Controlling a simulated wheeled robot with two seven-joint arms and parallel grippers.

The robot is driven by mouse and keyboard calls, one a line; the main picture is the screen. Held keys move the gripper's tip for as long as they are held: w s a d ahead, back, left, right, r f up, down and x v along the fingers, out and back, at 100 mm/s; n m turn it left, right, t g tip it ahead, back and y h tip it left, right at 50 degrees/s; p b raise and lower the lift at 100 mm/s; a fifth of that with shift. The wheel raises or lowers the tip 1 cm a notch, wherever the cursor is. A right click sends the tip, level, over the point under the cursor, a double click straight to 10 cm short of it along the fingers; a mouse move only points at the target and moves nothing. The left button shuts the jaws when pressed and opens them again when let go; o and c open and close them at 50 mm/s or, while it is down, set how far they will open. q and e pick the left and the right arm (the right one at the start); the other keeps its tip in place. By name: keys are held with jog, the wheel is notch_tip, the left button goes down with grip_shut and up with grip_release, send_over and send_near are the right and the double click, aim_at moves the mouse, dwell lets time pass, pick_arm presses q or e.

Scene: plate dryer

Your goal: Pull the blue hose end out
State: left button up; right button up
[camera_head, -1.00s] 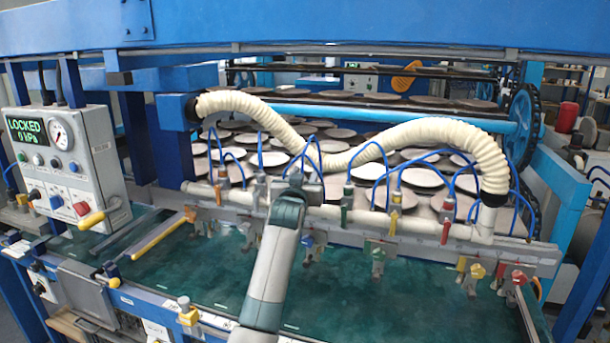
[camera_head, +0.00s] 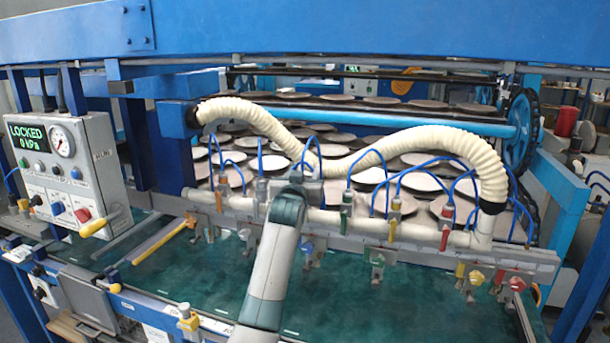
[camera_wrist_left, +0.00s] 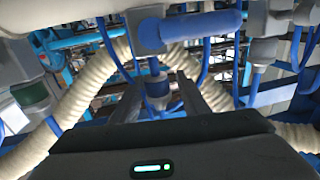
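My left gripper (camera_head: 294,180) reaches up to the pipe manifold (camera_head: 325,214) in the head view and hides the fitting behind it. In the left wrist view, the blue hose end (camera_wrist_left: 157,88) is a blue collared fitting hanging below a grey block with a blue lever. It stands between the two fingers of my left gripper (camera_wrist_left: 160,100), which are apart, with narrow gaps seeming to show on both sides. Thin blue hoses loop above the manifold. A blue-handled valve (camera_head: 307,248) hangs below it. My right gripper is not in view.
A thick cream corrugated hose (camera_head: 430,142) arches over the manifold. Green (camera_head: 347,200), yellow (camera_head: 395,208) and red (camera_head: 447,215) fittings stand to the right. A control panel (camera_head: 70,165) reading LOCKED, 0 kPa stands at the left. Round plates lie on racks behind.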

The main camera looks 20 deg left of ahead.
pick_arm(q)
jog(key=shift+f, duration=0.1)
jog(key=shift+s, duration=0.1)
jog(key=s+d+b, duration=0.2)
jog(key=s+b, duration=0.3)
jog(key=s, duration=1.2)
jog(key=shift+d, duration=0.1)
